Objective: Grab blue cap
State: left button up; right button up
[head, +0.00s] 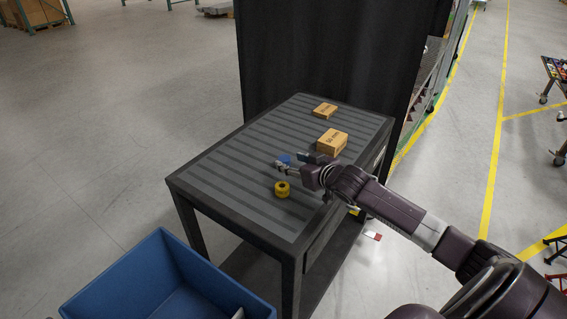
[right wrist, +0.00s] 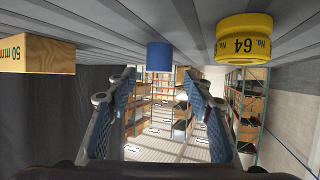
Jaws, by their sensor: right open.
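The blue cap (right wrist: 160,57) is a small blue cylinder on the ribbed table top. In the right wrist view it sits centrally, ahead of and between the fingers. In the head view the blue cap (head: 284,158) shows as a small blue patch beside my right gripper, partly hidden by it. My right gripper (head: 285,163) is open and low over the table. Its two fingers (right wrist: 157,100) show spread apart in the right wrist view, with nothing between them. My left gripper is not in view.
A yellow cylinder (head: 282,189), marked 64 in the right wrist view (right wrist: 243,40), stands near the cap. Two cardboard-coloured blocks (head: 332,141) (head: 325,110) are farther back on the table (head: 240,190). A blue bin (head: 160,270) stands in front. A dark curtain (head: 320,50) hangs behind.

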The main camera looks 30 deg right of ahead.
aim_at(288, 162)
jog(key=shift+f+p+x, duration=0.15)
jog(key=shift+p+x, duration=0.1)
jog(key=shift+x, duration=1.15)
jog(key=shift+f+p+x, duration=0.2)
jog(key=shift+x, duration=1.25)
jog(key=shift+s, duration=0.15)
jog(key=c, duration=0.8)
